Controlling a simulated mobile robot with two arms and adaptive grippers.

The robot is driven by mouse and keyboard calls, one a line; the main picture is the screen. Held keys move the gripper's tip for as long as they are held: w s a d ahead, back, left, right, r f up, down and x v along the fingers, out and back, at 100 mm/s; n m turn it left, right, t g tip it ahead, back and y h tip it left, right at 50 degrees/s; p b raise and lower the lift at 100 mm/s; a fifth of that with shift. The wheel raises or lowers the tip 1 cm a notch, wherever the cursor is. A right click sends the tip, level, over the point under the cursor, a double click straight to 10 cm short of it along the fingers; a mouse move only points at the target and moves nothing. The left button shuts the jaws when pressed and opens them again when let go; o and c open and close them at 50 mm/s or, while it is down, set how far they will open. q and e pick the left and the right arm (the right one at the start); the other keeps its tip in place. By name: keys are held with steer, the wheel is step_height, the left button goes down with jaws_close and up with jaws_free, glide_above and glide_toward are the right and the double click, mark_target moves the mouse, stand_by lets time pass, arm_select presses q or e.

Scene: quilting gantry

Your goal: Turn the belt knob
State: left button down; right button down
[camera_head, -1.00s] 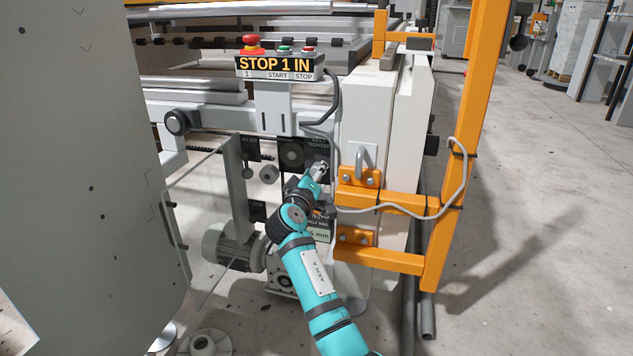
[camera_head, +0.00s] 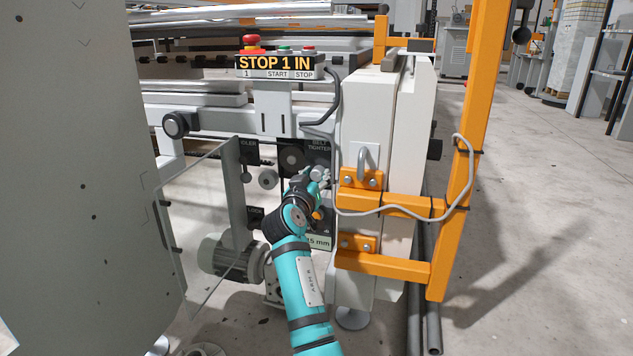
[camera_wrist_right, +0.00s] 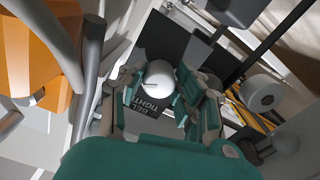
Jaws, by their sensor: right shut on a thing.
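The belt knob (camera_wrist_right: 158,78) is a pale round knob with a thin line across its face, on a dark plate next to the label "BELT TIGHTEN" (camera_head: 318,146). In the right wrist view it sits between the fingers of my right gripper (camera_wrist_right: 160,97), which is shut on it. In the head view my right gripper (camera_head: 318,177) is just below that label and largely hides the knob. My left gripper is not in view.
A dark round part (camera_head: 291,158) is left of the label. A clear panel (camera_head: 200,225) and a motor (camera_head: 225,255) are at left. An orange frame (camera_head: 385,265) with a grey cable stands close on the right. The stop-start box (camera_head: 280,67) is above.

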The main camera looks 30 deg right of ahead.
steer(key=shift+f, duration=0.15)
steer(key=c, duration=0.9)
jaws_free()
steer(key=shift+c, duration=0.2)
steer(key=shift+s+a, duration=0.15)
steer(key=shift+a, duration=0.05)
steer(key=v, duration=0.7)
